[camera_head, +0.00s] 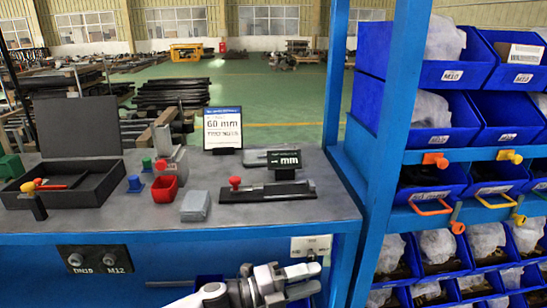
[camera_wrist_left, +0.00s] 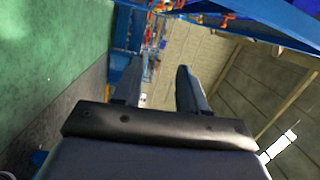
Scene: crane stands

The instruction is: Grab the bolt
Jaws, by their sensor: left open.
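I cannot make out a loose bolt for certain in either view. In the head view, two round metallic pieces sit on a dark plate (camera_head: 93,259) marked M12 on the bench's front, and I cannot tell whether they are bolt heads. My left gripper (camera_head: 309,281) is low in front of the bench, near its right end, with its fingers pointing right. It is open. In the left wrist view the two fingers (camera_wrist_left: 160,92) stand apart with nothing held between them. My right gripper is not in view.
The grey bench (camera_head: 285,215) carries a black open case (camera_head: 100,183), a red bin (camera_head: 164,190), a grey block (camera_head: 195,206), a dark gauge plate (camera_head: 268,192) and a 60 mm sign (camera_head: 222,128). A blue rack post (camera_head: 395,130) and blue bins (camera_head: 440,70) stand right.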

